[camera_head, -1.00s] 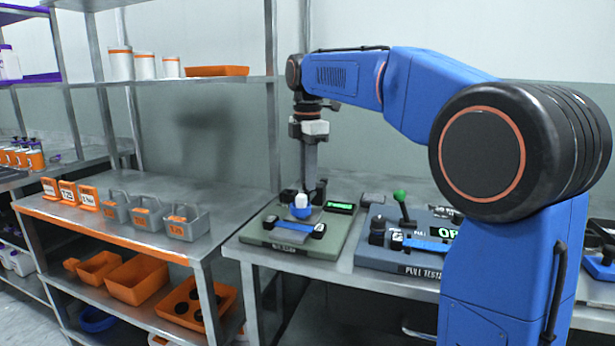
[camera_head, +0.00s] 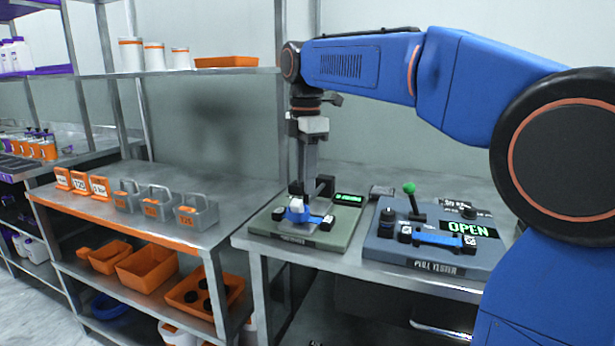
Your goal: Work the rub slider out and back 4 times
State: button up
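The rub tester (camera_head: 343,236) is a grey-green base on the bench, with a small lit display at its back right and a blue strip across its top. The rub slider (camera_head: 297,207), with a white top and blue lower part, sits over the left part of the strip. My gripper (camera_head: 303,192) points straight down at the slider, its dark fingers close around or beside the white top. The fingertips are small and partly hidden, so I cannot tell whether they grip it.
A pull tester (camera_head: 440,262) with a green-knobbed lever (camera_head: 410,190) and an "OPEN" display stands just right. On the left bench (camera_head: 160,215) are grey bins (camera_head: 160,203) and orange number cards (camera_head: 80,182). Orange trays (camera_head: 147,270) lie on the shelf below.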

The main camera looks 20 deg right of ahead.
jog(key=shift+o, duration=0.9)
jog(key=shift+a, duration=0.1)
jog(key=shift+r, duration=0.1)
notch_tip(320, 180, up, 17)
jog(key=shift+r, duration=0.1)
jog(key=f+m, duration=0.5)
jog(key=m, duration=0.1)
jog(key=f+m, duration=1.2)
jog(key=shift+w+f, duration=0.25)
dwell(0.6)
